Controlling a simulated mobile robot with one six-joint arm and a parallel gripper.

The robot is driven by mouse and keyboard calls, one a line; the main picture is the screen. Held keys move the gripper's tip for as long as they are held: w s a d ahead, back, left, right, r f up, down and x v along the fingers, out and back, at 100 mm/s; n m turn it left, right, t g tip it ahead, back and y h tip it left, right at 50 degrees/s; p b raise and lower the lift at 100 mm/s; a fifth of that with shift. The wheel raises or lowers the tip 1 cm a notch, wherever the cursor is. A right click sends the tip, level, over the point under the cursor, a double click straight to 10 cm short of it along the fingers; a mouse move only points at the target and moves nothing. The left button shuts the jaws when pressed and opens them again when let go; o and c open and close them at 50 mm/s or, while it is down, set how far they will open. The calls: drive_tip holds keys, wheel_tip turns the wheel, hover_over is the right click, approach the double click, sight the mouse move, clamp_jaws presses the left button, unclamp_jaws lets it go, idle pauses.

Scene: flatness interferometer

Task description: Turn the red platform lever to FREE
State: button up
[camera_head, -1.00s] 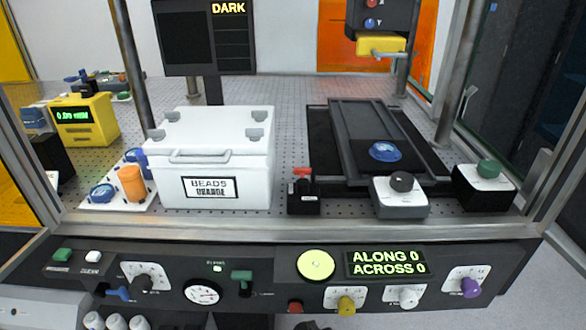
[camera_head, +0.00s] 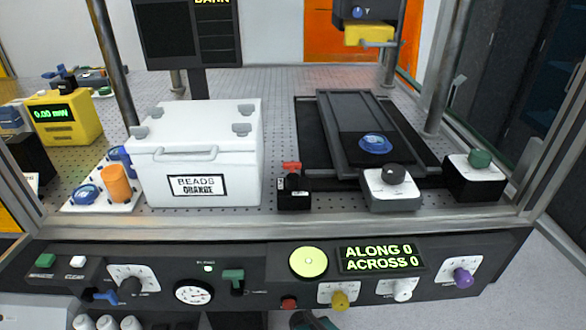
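The red lever (camera_head: 291,165) sits on top of a small black block (camera_head: 295,194) near the front edge of the perforated table, just right of the white box. The block has a small white label that is too small to read, so I cannot tell the lever's setting. My gripper is not clearly visible. Only a dark shape shows at the bottom edge, below the front panel, and it may be part of my arm.
A white box (camera_head: 200,130) labelled BEADS stands left of the block. A grey unit with a black knob (camera_head: 394,174) stands right of it, before a dark stage with a blue disc (camera_head: 374,144). Metal posts frame the table. The front panel (camera_head: 240,265) carries several knobs.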

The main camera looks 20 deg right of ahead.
drive_tip(key=shift+c, duration=1.2)
